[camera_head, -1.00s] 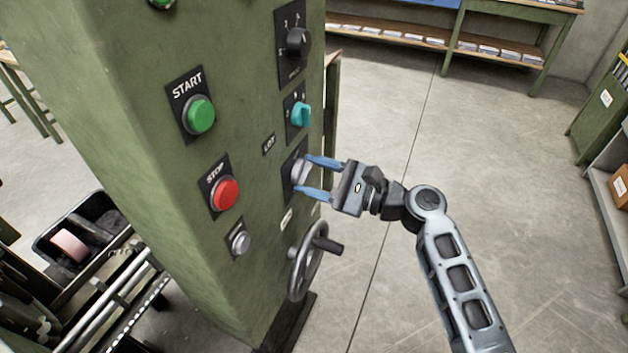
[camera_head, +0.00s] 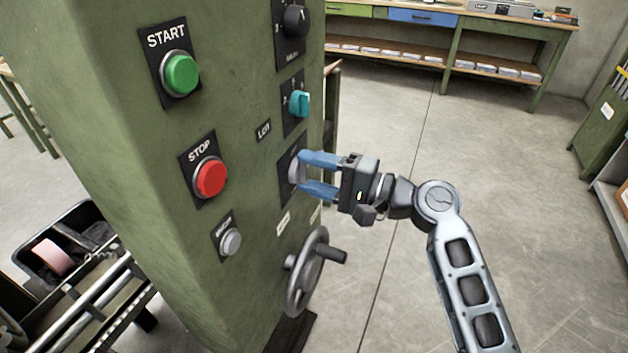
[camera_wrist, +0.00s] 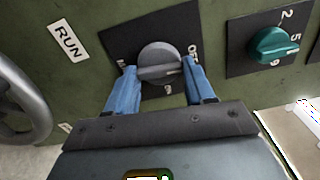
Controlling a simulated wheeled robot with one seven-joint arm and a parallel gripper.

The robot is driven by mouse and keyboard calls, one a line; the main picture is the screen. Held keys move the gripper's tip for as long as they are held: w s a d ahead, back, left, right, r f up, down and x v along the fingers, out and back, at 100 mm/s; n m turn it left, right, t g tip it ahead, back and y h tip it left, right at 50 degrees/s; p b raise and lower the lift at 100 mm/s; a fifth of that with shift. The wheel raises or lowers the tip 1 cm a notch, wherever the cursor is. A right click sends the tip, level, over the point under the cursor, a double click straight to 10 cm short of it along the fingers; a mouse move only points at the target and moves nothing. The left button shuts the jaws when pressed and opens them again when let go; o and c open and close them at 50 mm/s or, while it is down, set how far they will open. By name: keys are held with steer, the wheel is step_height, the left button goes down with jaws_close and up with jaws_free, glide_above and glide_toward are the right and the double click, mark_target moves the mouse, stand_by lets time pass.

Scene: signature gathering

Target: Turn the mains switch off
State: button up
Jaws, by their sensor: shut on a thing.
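The mains switch is a grey rotary knob (camera_wrist: 158,62) on a dark plate (camera_wrist: 115,40) on the green cabinet. "OFF" reads at the plate's upper right in the wrist view; the other marks are partly hidden or too small to read. In the head view the knob (camera_head: 294,171) sits low on the cabinet's right face. My gripper (camera_head: 302,172) reaches it from the right. Its two blue fingers are shut on the knob, one on each side, and they also show in the wrist view (camera_wrist: 162,74).
A teal selector (camera_head: 300,103) and a black knob (camera_head: 296,21) sit above the switch. A handwheel (camera_head: 306,272) sticks out below it. Green START (camera_head: 181,74) and red STOP (camera_head: 210,179) buttons are on the left face. The floor (camera_head: 470,150) at right is clear.

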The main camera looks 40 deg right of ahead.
steer(key=shift+f+n+b, duration=0.1)
steer(key=shift+n+b, duration=0.25)
steer(key=shift+n, duration=0.25)
steer(key=o, duration=1)
steer(key=v, duration=0.7)
steer(key=shift+s+d, duration=0.2)
steer(key=shift+s, duration=0.2)
